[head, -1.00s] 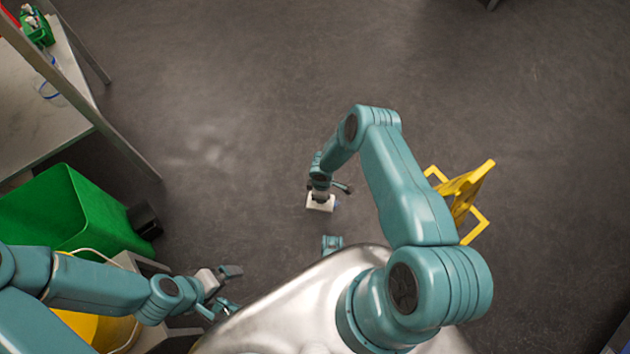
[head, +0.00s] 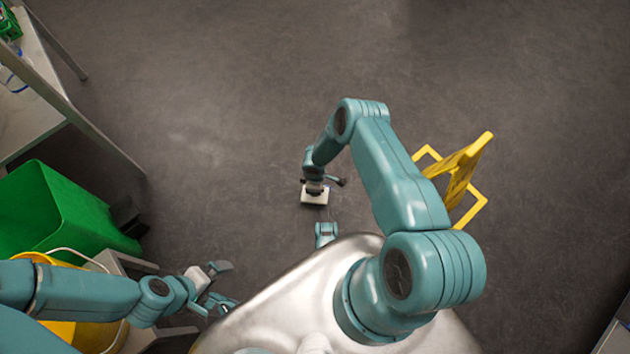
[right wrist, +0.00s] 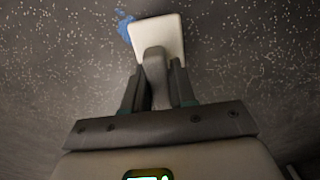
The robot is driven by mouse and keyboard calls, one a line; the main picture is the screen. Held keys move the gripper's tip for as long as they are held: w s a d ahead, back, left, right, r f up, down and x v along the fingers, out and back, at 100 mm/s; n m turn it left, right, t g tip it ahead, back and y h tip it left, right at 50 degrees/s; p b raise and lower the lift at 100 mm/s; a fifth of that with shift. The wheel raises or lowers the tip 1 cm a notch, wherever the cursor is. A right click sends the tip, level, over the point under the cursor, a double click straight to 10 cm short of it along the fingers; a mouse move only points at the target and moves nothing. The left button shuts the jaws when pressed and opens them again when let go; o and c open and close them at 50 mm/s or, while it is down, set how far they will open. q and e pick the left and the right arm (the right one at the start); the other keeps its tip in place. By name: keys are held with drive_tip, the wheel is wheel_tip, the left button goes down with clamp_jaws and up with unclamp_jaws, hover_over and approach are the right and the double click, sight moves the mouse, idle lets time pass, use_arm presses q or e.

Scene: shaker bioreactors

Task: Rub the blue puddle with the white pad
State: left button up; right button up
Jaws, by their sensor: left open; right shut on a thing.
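The white pad (head: 314,196) is at the end of my right arm, down at the dark floor. In the right wrist view my right gripper (right wrist: 160,78) is shut on the grey handle of the white pad (right wrist: 168,36). The blue puddle (right wrist: 124,26) shows as a small patch at the pad's left edge, partly hidden by the pad. In the head view I cannot make out the puddle. My left gripper (head: 222,283) is open and empty at the lower left, far from the pad.
A yellow floor sign (head: 462,175) stands to the right of my right arm. A green bin (head: 60,215) and a yellow bucket (head: 75,333) are at the left. A table (head: 35,125) stands at the upper left. The floor (head: 230,100) ahead is clear.

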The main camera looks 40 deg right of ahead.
drive_tip(key=shift+f+b, duration=1)
idle(0.5)
drive_tip(key=shift+d, duration=0.1)
